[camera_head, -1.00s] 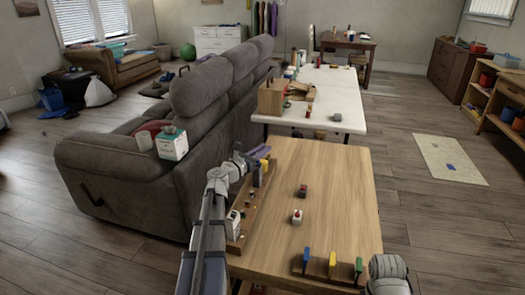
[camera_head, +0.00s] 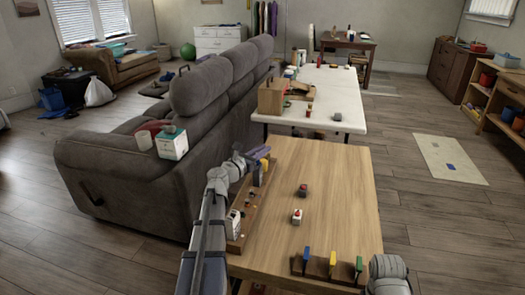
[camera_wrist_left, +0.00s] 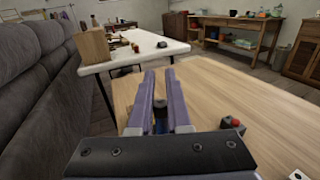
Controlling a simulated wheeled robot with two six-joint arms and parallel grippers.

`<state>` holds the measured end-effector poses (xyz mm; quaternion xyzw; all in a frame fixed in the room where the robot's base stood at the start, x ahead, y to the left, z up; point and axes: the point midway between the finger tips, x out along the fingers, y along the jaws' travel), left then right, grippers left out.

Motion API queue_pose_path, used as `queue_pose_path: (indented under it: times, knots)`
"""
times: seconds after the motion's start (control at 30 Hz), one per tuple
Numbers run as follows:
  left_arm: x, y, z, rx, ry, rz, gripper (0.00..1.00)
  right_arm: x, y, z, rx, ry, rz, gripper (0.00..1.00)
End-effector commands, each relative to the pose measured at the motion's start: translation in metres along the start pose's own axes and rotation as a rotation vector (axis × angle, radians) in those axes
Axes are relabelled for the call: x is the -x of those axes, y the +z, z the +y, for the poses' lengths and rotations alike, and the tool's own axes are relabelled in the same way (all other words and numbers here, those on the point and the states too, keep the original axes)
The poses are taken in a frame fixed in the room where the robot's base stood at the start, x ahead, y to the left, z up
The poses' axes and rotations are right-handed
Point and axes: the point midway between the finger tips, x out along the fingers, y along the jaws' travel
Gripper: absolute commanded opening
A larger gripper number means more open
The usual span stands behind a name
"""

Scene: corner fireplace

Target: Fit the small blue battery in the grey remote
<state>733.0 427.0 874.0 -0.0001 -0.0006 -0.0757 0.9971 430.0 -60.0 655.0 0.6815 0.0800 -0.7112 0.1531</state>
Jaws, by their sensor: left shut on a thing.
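My left gripper (camera_head: 263,154) is over the far left part of the wooden table. In the left wrist view its two purple fingers (camera_wrist_left: 160,98) are close together, shut on a small dark thing (camera_wrist_left: 160,112). Most of that thing is hidden by the fingers and the wrist, and I cannot tell whether it is the blue battery. A yellow piece (camera_head: 264,163) shows right at the gripper; I cannot tell whether they touch. I cannot clearly make out the grey remote. My right gripper is not clearly seen; a grey part of my right arm shows at the bottom right.
A wooden tray (camera_head: 236,246) with small items lies along the table's left edge. A dark-and-red block (camera_head: 302,190) and a white-and-red block (camera_head: 297,216) stand mid-table. A rack (camera_head: 318,268) with blue, yellow and green pieces is at the front. The table's right side is clear.

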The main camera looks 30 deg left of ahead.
Motion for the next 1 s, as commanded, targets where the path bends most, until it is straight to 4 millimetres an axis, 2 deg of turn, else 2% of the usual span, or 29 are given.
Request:
queue_pose_path:
  times: [1.0]
  knots:
    - [0.0,-0.015,0.0,0.0,0.0,0.0,0.0,-0.015,-0.001,-0.001,0.0,0.0,0.0,0.5]
